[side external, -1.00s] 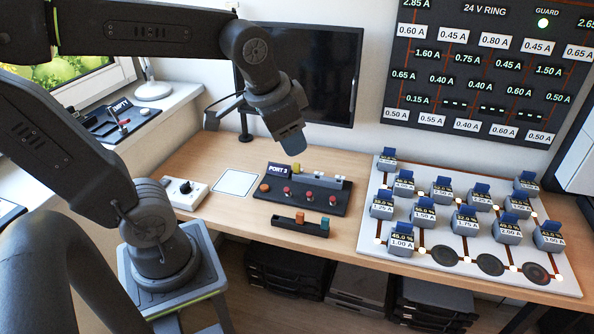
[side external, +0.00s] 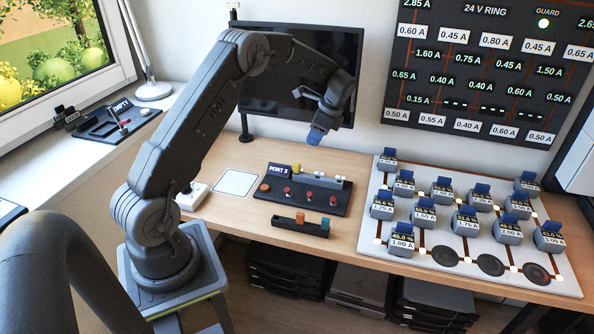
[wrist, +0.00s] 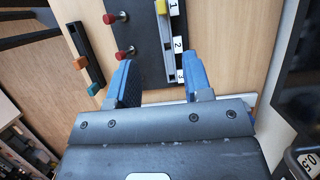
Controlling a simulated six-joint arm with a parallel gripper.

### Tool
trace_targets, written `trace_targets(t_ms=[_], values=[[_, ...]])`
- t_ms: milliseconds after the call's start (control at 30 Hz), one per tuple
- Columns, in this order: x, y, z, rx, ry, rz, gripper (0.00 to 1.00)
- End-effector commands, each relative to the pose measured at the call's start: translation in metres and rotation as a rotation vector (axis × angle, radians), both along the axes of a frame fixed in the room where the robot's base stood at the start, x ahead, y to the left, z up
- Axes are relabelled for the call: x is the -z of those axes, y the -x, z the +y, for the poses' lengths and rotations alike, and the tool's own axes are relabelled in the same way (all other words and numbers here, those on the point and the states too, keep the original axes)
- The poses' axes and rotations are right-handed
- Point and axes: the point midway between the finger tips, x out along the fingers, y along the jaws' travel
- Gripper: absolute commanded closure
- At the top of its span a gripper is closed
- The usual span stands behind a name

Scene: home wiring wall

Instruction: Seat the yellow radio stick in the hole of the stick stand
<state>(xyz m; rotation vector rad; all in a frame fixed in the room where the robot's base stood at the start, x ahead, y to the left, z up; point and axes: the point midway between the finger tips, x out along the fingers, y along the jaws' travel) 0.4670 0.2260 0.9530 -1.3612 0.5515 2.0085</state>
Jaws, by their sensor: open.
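The yellow radio stick (side external: 297,168) stands at the left end of the grey numbered rail on the dark PORT 3 board. It also shows in the wrist view at the top edge (wrist: 161,7). The stick stand (side external: 288,220) is a narrow black bar in front of the board. It holds an orange stick (side external: 300,217) and a teal stick (side external: 325,224). The stand's empty hole is too small to make out. My gripper (side external: 316,138) is open and empty, above the back right of the board and apart from the stick. Its two blue fingers (wrist: 159,64) show in the wrist view.
The PORT 3 board (side external: 262,190) carries several red knobs and an orange button (side external: 265,188). A monitor (side external: 300,70) stands behind. A white panel of grey modules (side external: 372,240) lies at the right. A white square (side external: 236,183) lies on bare desk at the left.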

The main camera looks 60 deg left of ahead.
Motion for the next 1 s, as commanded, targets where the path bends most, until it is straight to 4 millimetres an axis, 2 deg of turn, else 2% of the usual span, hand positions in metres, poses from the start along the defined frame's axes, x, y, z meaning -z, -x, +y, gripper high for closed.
trace_targets(t_ms=[167, 500, 833, 1000], values=[[0.019, 0.003, 0.009, 0.011, 0.003, 0.020, 0.54], [0.075, 0.020, 0.025, 0.009, 0.003, 0.017, 0.54], [0.094, 0.026, 0.032, 0.007, 0.003, 0.016, 0.54], [0.115, 0.035, 0.042, 0.007, 0.004, 0.018, 0.54]])
